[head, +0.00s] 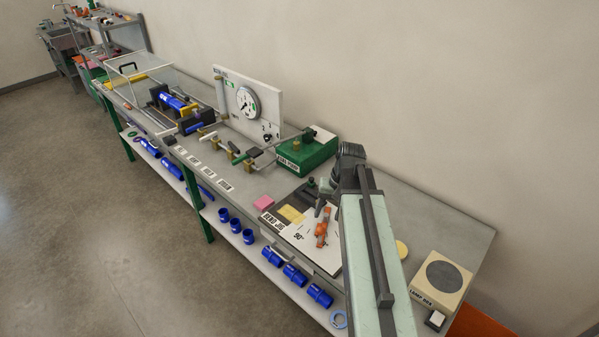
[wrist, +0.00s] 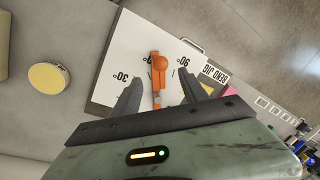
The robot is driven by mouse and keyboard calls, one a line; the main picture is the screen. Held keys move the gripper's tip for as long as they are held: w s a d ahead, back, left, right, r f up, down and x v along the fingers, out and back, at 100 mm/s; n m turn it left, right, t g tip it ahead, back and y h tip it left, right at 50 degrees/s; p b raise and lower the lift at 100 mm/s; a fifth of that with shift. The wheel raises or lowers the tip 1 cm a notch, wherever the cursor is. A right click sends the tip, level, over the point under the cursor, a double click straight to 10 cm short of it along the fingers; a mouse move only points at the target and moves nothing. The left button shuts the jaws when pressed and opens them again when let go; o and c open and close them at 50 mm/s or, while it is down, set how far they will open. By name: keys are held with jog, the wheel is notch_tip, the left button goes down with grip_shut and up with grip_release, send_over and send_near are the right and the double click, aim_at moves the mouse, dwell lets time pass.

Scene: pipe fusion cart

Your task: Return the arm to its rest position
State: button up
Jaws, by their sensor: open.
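My arm reaches over the right half of the bench in the head view, and my gripper (head: 326,200) hangs above the bend jig. In the wrist view my gripper (wrist: 157,92) shows two dark fingers spread apart with nothing held between them. The bend jig's white board (wrist: 118,62) lies below, with angle marks printed on it. An orange lever (wrist: 158,70) on the jig shows between and beyond the fingers; it also shows in the head view (head: 322,228). Whether the fingers touch the lever cannot be told, but a gap shows on both sides of it.
A green box (head: 306,153) and a gauge panel (head: 250,100) stand behind the jig. A beige lamp box (head: 440,281) sits at the right end. A yellow disc (wrist: 49,78) lies beside the jig. Blue pipe pieces (head: 295,274) lie on the lower shelf. Floor at left is clear.

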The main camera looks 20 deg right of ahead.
jog(key=s+a+f+n+h+b, duration=0.1)
jog(key=a+f+b, duration=0.3)
jog(key=a, duration=0.4)
jog(key=s+a+f+n+h+b, duration=0.1)
jog(key=s+a+f+n+b, duration=0.1)
jog(key=a, duration=0.7)
jog(key=shift+s+a+f+n+g+b, duration=0.35)
jog(key=shift+f+n+b, duration=0.35)
jog(key=shift+f+b, duration=0.75)
